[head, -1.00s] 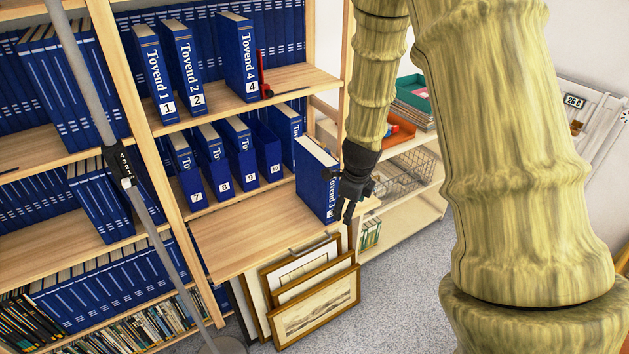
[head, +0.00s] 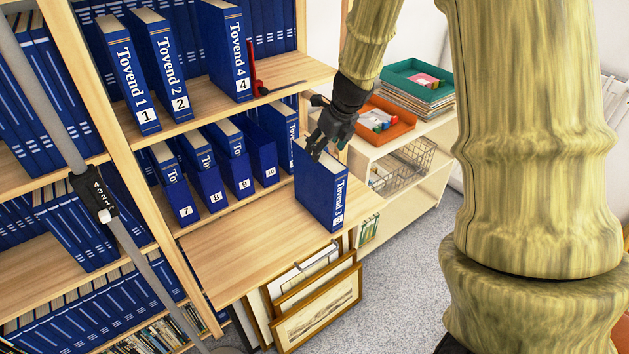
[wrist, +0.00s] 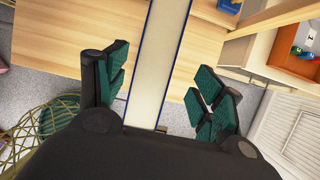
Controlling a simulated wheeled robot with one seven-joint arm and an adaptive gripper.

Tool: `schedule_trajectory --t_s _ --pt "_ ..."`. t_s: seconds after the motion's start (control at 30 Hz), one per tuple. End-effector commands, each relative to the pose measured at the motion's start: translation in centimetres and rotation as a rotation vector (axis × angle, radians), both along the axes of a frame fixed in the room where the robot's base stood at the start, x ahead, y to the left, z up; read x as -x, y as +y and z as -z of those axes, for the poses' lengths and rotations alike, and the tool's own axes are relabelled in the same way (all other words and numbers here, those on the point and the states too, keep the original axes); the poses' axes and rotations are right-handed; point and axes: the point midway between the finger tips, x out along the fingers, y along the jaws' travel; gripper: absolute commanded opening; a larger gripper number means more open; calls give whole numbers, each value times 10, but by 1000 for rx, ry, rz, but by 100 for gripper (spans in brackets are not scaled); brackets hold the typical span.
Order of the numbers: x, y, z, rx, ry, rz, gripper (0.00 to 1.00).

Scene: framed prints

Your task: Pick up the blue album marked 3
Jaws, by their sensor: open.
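The blue album marked 3 (head: 322,192) stands upright on the pull-out wooden shelf (head: 232,252), near its right end, with its spine label facing the front. My gripper (head: 318,146) is open above the album's top edge in the head view. In the wrist view the album's pale top (wrist: 156,62) runs between the two green-padded fingers (wrist: 162,92), with a gap on both sides. The fingers do not appear to touch it. The lower part of the album is hidden in the wrist view.
Albums 1, 2 and 4 (head: 224,50) stand on the shelf above, with a red bookend (head: 254,70). Several albums, including 7 (head: 174,182), stand behind the pull-out. Framed prints (head: 316,305) lean below it. An orange tray (head: 385,122) and wire basket (head: 403,165) are at right.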

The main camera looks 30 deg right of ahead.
Motion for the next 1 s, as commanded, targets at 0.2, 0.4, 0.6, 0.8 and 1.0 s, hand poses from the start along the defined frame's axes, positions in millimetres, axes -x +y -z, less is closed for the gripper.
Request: schedule_trajectory --t_s 0.2,0.4,0.6,0.8,1.0 --pt "-14 5 28 -2 1 -6 68" --pt "-19 5 39 0 -1 -6 68" --pt "-22 5 51 -1 2 -3 68" --pt "-32 7 72 0 1 -2 68" --pt "-37 7 85 1 1 -2 68"
